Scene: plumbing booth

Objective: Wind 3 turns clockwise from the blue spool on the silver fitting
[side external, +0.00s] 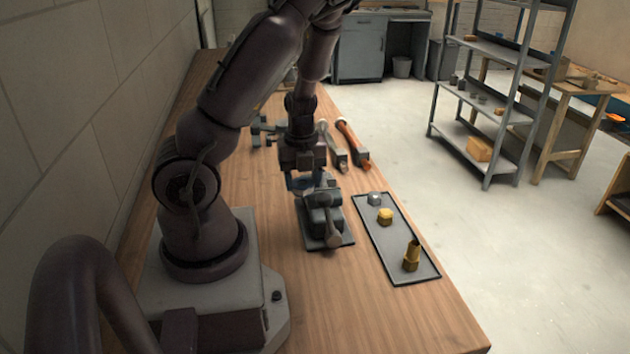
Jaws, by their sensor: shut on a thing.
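My gripper (302,178) points down just behind the grey vise (324,208) and is shut on the blue spool (297,186). Only a bluish edge of the spool shows below the fingers; the rest is hidden by the gripper and vise. I cannot tell whether any tape runs from it. A small silver fitting (374,198) sits at the far end of the dark tray (428,274), right of the vise and apart from my gripper. Whether the vise jaws hold another fitting is hidden.
A short brass fitting (385,216) and a taller brass fitting (411,256) stand on the same tray. Two wrenches, one grey (333,147) and one with orange-red (352,143), lie behind the vise. The wooden bench (400,325) is clear at the front right.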

